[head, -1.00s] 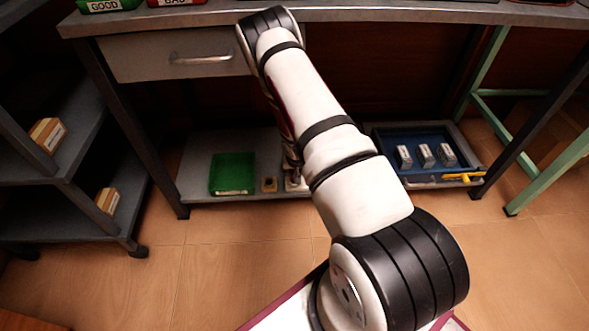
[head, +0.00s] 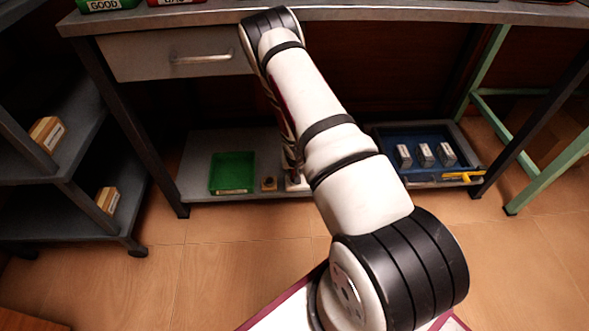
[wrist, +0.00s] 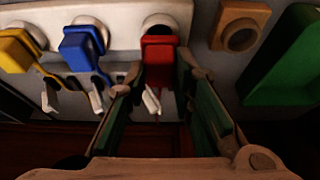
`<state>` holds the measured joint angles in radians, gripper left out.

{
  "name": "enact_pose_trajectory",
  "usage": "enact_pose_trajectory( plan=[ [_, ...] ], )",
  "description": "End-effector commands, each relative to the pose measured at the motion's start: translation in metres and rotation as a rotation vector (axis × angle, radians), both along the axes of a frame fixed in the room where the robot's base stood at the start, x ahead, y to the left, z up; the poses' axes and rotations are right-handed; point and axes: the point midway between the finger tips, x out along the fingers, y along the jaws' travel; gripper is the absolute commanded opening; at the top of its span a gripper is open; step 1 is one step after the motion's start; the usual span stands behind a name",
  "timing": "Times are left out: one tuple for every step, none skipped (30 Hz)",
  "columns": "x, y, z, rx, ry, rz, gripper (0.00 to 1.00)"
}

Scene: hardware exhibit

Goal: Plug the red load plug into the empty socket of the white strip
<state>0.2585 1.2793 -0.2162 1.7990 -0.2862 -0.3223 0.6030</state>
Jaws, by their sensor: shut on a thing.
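The white strip (wrist: 122,12) runs across the top of the wrist view with round sockets along it. A yellow plug (wrist: 18,50) and a blue plug (wrist: 82,50) sit at its left and middle sockets. The red load plug (wrist: 160,48) is in front of the right socket (wrist: 160,23). I cannot tell whether it is seated or just in front. My gripper (wrist: 162,82) is shut on the red plug, one finger on each side. In the head view, a small part of the strip (head: 293,184) shows on the low shelf; my arm hides the gripper and plugs.
A wooden block with a round hole (wrist: 240,26) stands right of the strip, with a green bin (wrist: 285,65) beyond it. The low shelf (head: 200,148) lies beneath the bench top (head: 350,13). A blue tray (head: 400,137) with grey blocks stands at the right.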

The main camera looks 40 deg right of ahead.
Motion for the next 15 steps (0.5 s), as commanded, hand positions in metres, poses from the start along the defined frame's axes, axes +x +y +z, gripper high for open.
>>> enact_pose_trajectory(
  plan=[
    [0.0001,0.0001,0.0001,0.0,0.0,0.0,0.0],
    [0.0001,0.0001,0.0001,0.0,0.0,0.0,0.0],
    [0.0001,0.0001,0.0001,0.0,0.0,0.0,0.0],
    [0.0001,0.0001,0.0001,0.0,0.0,0.0,0.0],
    [0.0001,0.0001,0.0001,0.0,0.0,0.0,0.0],
    [0.0001,0.0001,0.0001,0.0,0.0,0.0,0.0],
    [0.0001,0.0,0.0,0.0,0.0,0.0,0.0],
    [0.0001,0.0001,-0.0001,0.0,0.0,0.0,0.0],
    [0.0001,0.0,-0.0004,0.0,0.0,0.0,0.0],
    [0.0001,0.0001,-0.0006,0.0,0.0,0.0,0.0],
    [0.0001,0.0001,-0.0011,0.0,0.0,0.0,0.0],
    [0.0,0.0001,-0.0017,0.0,0.0,0.0,0.0],
    [0.0,0.0001,-0.0022,0.0,0.0,0.0,0.0],
    [-0.0001,0.0001,-0.0028,0.0,0.0,0.0,0.0],
    [-0.0001,0.0001,-0.0035,0.0,0.0,0.0,0.0]
  ],
)
